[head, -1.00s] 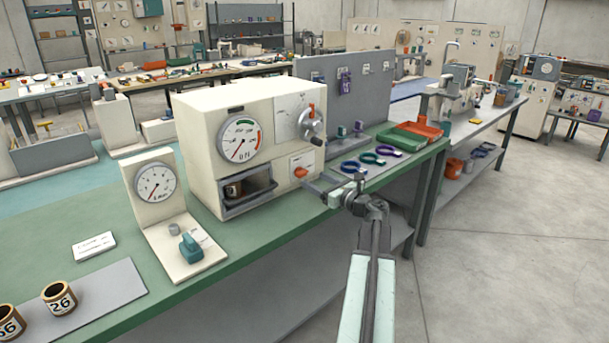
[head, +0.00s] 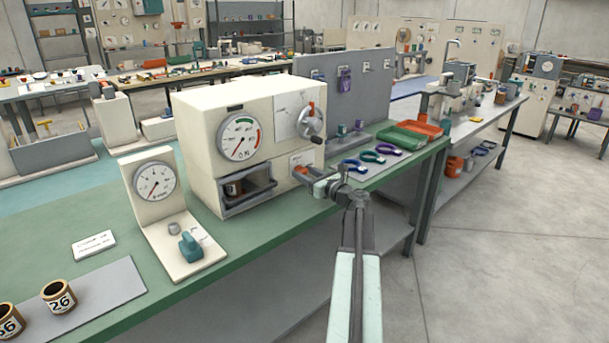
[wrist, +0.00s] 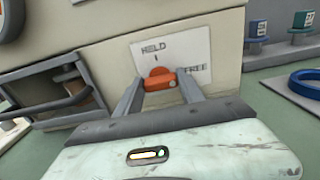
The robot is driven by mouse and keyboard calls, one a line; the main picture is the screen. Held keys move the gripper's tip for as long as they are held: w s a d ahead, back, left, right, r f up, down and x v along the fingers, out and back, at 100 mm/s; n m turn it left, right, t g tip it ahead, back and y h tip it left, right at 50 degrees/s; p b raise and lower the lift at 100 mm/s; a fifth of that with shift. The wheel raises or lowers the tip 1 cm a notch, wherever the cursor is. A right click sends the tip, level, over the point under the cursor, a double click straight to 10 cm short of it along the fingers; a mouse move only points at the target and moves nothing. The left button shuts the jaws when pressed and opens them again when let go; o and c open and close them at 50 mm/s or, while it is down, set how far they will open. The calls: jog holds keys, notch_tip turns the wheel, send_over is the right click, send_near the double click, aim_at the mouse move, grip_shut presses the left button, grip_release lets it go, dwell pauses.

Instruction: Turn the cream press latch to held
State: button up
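The cream press (head: 215,125) stands on the green bench. Its orange latch (wrist: 160,80) sits on a white plate (wrist: 190,52) marked HELD at the upper left and FREE at the right. In the wrist view the latch lies between the tips of my gripper (wrist: 158,92), one finger on each side. Whether the fingers touch it I cannot tell. In the head view my gripper (head: 308,178) reaches to the press front and partly hides the latch. The latch's long part seems to lie toward FREE.
An open chamber (head: 248,190) with a cup inside is left of the latch. Blue, teal and purple rings (head: 372,157) lie to the right, before green and orange trays (head: 402,137). A gauge stand (head: 157,200) is at the left.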

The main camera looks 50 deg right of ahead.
jog(key=shift+a, duration=0.1)
jog(key=shift+n, duration=0.4)
jog(key=shift+w+r+n, duration=0.1)
jog(key=shift+n, duration=0.4)
jog(key=n, duration=1.1)
jog(key=shift+a, duration=0.1)
jog(key=n, duration=0.5)
jog(key=shift+f+n, duration=0.2)
jog(key=shift+n, duration=0.1)
